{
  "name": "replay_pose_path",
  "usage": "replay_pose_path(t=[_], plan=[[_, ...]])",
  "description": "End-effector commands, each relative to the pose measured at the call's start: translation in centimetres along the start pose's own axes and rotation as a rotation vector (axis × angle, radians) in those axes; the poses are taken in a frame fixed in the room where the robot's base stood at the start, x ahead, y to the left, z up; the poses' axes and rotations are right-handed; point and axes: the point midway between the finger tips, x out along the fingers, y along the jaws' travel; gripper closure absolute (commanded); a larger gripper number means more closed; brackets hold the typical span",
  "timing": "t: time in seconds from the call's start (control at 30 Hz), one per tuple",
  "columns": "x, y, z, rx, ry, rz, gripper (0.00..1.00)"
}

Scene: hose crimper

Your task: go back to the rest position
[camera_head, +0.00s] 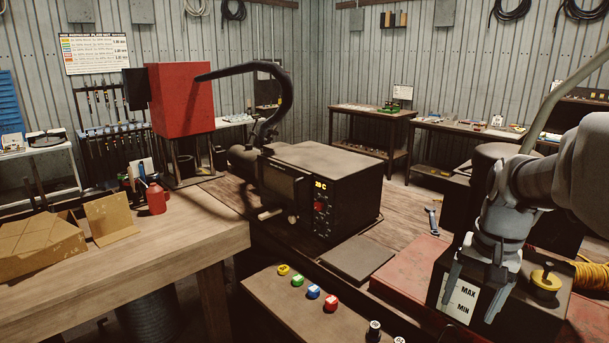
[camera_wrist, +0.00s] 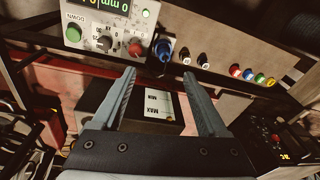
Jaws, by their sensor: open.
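My gripper (camera_head: 470,306) is at the right of the head view, pointing down, with its two grey fingers apart. It is in front of a dark box with a white MAX/MIN label (camera_head: 459,300). In the wrist view my gripper (camera_wrist: 159,76) has its fingers spread wide with nothing held between them. The label (camera_wrist: 159,105) shows beyond and between the fingers there. Whether the fingers touch the box cannot be told.
A black machine (camera_head: 322,190) with a red knob and curved black hose stands on the bench. A yellow-topped cap (camera_head: 546,279) sits right of my gripper. In the wrist view, a control panel (camera_wrist: 112,27) and a row of coloured knobs (camera_wrist: 250,74) lie beyond the fingers.

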Motion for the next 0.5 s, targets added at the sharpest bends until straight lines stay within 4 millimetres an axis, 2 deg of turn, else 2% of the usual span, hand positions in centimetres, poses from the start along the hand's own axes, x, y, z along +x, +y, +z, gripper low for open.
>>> replay_pose_path(t=[0.03,0.2,0.5], plan=[[-1.0,-1.0,1.5,-0.050,0.027,-0.019,0.24],[-3.2,-3.5,6.4,-0.217,0.106,-0.064,0.24],[-4.8,-5.5,14.9,-0.501,0.258,-0.116,0.24]])
